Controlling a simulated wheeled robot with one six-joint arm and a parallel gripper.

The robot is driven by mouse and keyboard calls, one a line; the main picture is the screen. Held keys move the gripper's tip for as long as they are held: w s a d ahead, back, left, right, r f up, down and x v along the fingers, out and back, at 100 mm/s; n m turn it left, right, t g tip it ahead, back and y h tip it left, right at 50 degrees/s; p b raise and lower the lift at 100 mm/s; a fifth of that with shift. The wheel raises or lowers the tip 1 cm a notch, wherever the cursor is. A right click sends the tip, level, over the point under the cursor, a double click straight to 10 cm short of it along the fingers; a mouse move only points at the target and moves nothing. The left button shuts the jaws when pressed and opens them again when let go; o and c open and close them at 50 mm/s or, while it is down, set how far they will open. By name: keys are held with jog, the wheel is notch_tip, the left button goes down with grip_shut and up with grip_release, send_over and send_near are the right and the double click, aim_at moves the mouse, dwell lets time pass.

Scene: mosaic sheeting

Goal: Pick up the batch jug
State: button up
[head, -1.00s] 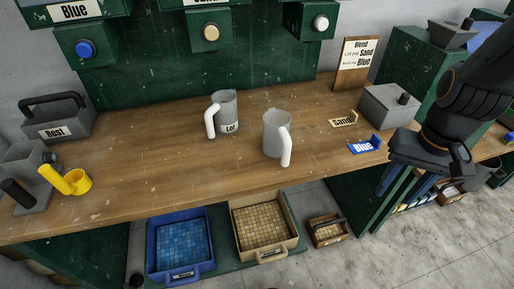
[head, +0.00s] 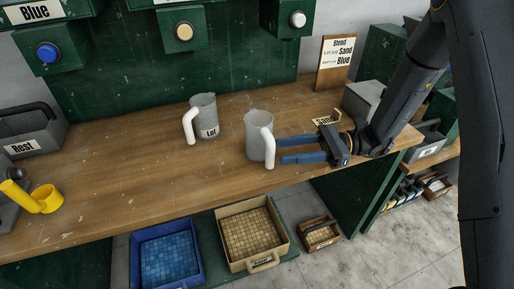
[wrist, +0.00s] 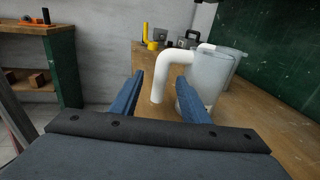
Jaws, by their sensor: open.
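Two grey jugs with white handles stand upright on the wooden bench. One (head: 204,112) carries a "Lot" label. The other (head: 255,128) shows no readable label in the head view; it stands nearer my gripper. I take it as the batch jug, since the sign seems to name a Lot jug and a Batch jug. My gripper (head: 281,151) is open and empty, just right of that jug, its blue fingers pointing at the handle. In the wrist view, the white handle (wrist: 158,85) shows between the fingertips (wrist: 160,78), and the jug body (wrist: 212,75) is beyond the right finger.
The "Sand" card (head: 326,118) lies behind my gripper. The sign (head: 336,62) stands at the back. A yellow cup (head: 46,199) and the "Rest" caddy (head: 30,140) are at the left. Blue (head: 197,275) and sand (head: 282,247) trays sit below the bench.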

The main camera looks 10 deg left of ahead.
aim_at(263, 143)
jog(key=shift+w+a+r, duration=0.1)
jog(key=shift+a, duration=0.3)
jog(key=shift+p+x, duration=0.3)
jog(key=shift+x, duration=0.85)
jog(key=shift+p+x, duration=1.25)
jog(key=shift+x, duration=1.75)
grip_shut()
